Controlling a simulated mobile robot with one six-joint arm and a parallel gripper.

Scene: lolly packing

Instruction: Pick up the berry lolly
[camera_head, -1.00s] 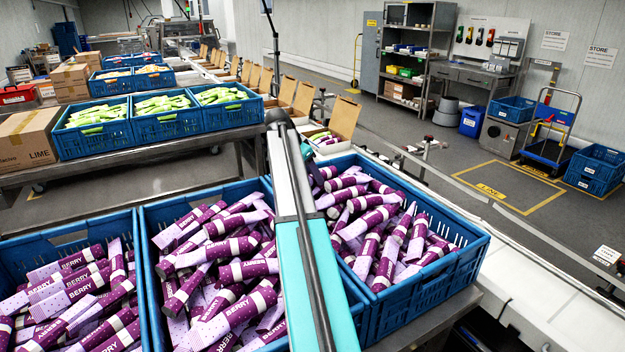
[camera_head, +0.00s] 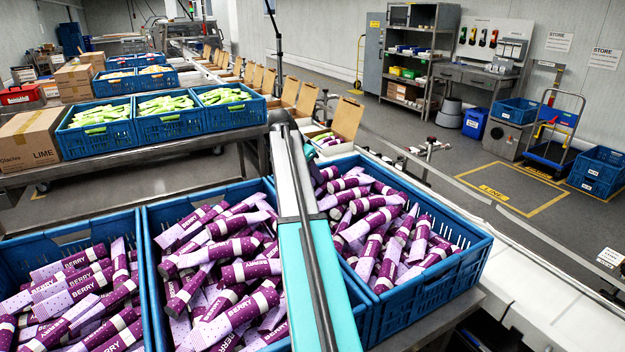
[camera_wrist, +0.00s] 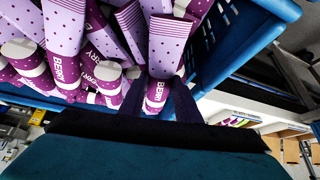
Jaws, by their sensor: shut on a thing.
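Many berry lollies, purple and pale lilac with dots and white lettering, lie in a heap in the blue crates. The right crate (camera_head: 425,297) is beside the middle crate (camera_head: 150,285). In the wrist view my gripper (camera_wrist: 160,88) is shut on one berry lolly (camera_wrist: 159,58), held between its dark fingers. Other berry lollies (camera_wrist: 66,30) are close around it, and a blue crate wall (camera_wrist: 225,35) is to the right. In the head view my arm crosses the crates and my gripper is hidden behind it.
A third blue crate of berry lollies (camera_head: 60,240) stands at the left. Behind are crates of green lollies (camera_head: 95,113) and a LIME carton (camera_head: 30,140). A row of open cardboard boxes (camera_head: 346,118) runs along the line. A pale belt (camera_head: 540,300) lies at the right.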

